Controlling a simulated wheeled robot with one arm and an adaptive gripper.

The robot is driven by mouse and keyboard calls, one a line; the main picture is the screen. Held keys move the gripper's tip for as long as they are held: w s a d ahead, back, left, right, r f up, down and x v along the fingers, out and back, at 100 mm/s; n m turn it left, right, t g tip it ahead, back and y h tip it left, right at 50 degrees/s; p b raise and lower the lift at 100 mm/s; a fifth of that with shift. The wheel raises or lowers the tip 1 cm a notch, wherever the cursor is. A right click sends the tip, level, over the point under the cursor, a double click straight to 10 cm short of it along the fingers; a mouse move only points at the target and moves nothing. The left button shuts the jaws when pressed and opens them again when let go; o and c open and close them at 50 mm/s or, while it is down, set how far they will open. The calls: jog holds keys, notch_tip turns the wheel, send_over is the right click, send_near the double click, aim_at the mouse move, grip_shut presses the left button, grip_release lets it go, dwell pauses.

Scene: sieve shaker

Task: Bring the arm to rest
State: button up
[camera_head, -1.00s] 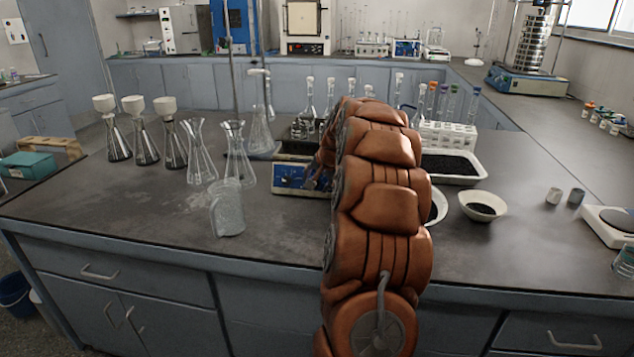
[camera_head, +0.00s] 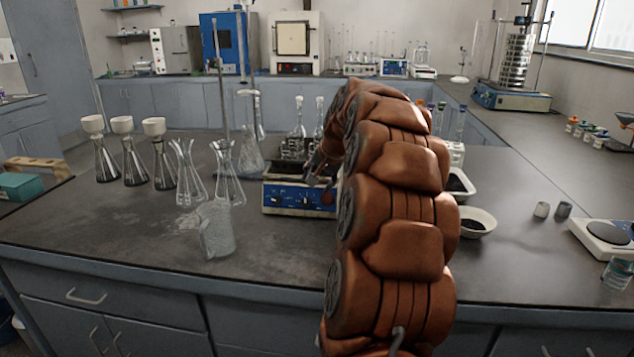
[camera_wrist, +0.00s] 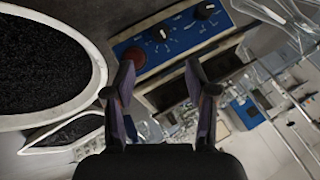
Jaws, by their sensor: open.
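My arm (camera_head: 395,205) rises from the bottom of the head view and bends over the bench. My gripper (camera_wrist: 164,82) is open in the wrist view, with nothing between its fingers. In the head view the gripper is small and mostly hidden by the arm, close to the blue-fronted device (camera_head: 300,198). In the wrist view the device's blue panel (camera_wrist: 165,45), with black knobs and a red button, lies just beyond the fingertips. I cannot tell whether the gripper touches it. The sieve shaker (camera_head: 515,75) stands on the back right bench, away from the arm.
Conical flasks (camera_head: 187,178) and funnel-topped flasks (camera_head: 130,160) stand left of the device, with a glass beaker (camera_head: 216,232) in front. A white bowl (camera_head: 477,224) of dark grains and a hot plate (camera_head: 605,238) lie to the right.

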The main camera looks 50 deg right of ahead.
dwell(0.3)
jog(key=s+a+f+n+g+y, duration=0.1)
jog(key=s+a+f+n, duration=0.1)
jog(key=a, duration=0.8)
jog(key=s+a+f+n+g+y, duration=0.1)
jog(key=s+a+f+n+g, duration=0.15)
jog(key=a, duration=0.65)
jog(key=s+a+f+n+y, duration=0.1)
jog(key=s+a+n, duration=0.15)
jog(key=a, duration=0.75)
jog(key=s+a+f+n+g, duration=0.35)
jog(key=s+a, duration=0.35)
jog(key=s, duration=0.6)
jog(key=s+a+f+n+g, duration=0.25)
jog(key=s+a+f, duration=0.3)
jog(key=s, duration=0.75)
notch_tip(320, 180, up, 16)
jog(key=t+p, duration=0.1)
jog(key=p, duration=1.3)
jog(key=shift+w+a+r+n+h+p, duration=0.2)
jog(key=shift+w+a+n+h+p, duration=0.15)
jog(key=shift+w+a+n+h, duration=0.1)
